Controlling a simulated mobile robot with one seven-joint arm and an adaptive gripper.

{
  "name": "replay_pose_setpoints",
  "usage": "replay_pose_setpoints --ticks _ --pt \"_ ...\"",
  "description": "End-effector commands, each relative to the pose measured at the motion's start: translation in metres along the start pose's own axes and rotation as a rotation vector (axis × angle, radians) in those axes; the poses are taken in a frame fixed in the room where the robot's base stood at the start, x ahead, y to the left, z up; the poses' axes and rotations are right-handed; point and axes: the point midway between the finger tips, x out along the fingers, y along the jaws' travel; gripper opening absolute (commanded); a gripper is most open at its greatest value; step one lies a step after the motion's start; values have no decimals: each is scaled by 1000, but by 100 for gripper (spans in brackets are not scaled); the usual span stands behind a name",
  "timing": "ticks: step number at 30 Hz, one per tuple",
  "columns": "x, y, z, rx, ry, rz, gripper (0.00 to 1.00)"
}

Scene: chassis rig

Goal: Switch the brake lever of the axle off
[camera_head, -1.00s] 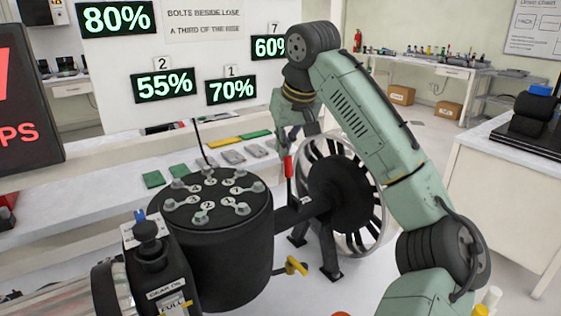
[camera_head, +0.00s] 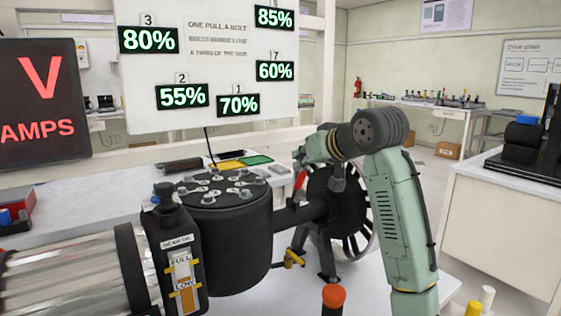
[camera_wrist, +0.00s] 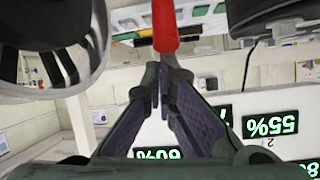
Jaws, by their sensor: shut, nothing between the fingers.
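The red-handled lever (camera_head: 300,181) stands by the axle (camera_head: 312,207), between the black drum (camera_head: 232,240) and the spoked wheel (camera_head: 340,205). It leans slightly, with its top to the right. In the wrist view the red handle (camera_wrist: 165,28) hangs in from the top edge, just beyond the fingertips. My gripper (camera_head: 299,160) is beside the upper end of the red handle in the head view. In the wrist view my gripper (camera_wrist: 160,80) has its fingers together and empty. I cannot tell whether the fingertips touch the handle.
A yellow-handled valve (camera_head: 292,258) is low beside the drum. An orange-topped knob (camera_head: 333,297) stands at the front. A gear oil gauge (camera_head: 183,265) is left of the drum. A board with percent displays (camera_head: 237,105) rises behind. A white bench (camera_head: 490,210) is at right.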

Motion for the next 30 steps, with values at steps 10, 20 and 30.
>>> replay_pose_setpoints --ticks 10,20,30 --pt "-7 1 7 -1 -4 -1 0" --pt "-7 2 9 0 -10 -1 0" --pt "0 -3 -10 2 -8 -3 0"
